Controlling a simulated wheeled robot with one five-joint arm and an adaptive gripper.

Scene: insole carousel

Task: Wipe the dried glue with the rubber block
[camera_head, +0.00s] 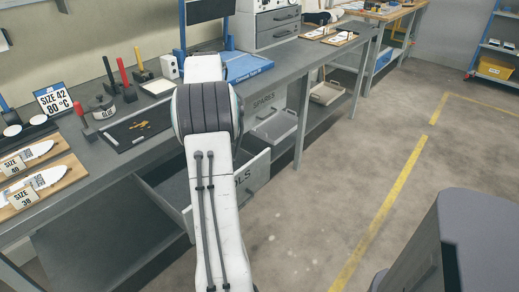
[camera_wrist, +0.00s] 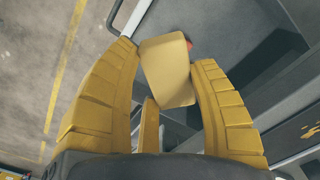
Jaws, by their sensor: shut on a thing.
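My gripper (camera_wrist: 168,58) has yellow ribbed fingers and is shut on a tan block (camera_wrist: 167,72), which looks like the rubber block. The block is tilted between the fingers, above an open grey drawer. In the head view my arm hides the gripper and block. Orange-yellow bits that look like dried glue (camera_head: 139,125) lie on a black mat (camera_head: 123,139) on the bench, left of my arm. Yellow marks also show at the right edge of the wrist view (camera_wrist: 311,131).
The open drawer (camera_head: 254,178) juts out below the bench (camera_head: 287,54). A glue pot (camera_head: 103,108), upright red and black tools and a size sign (camera_head: 54,99) stand near the mat. A second drawer labelled SPARES (camera_head: 265,103) is beyond. Floor at right is mostly clear.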

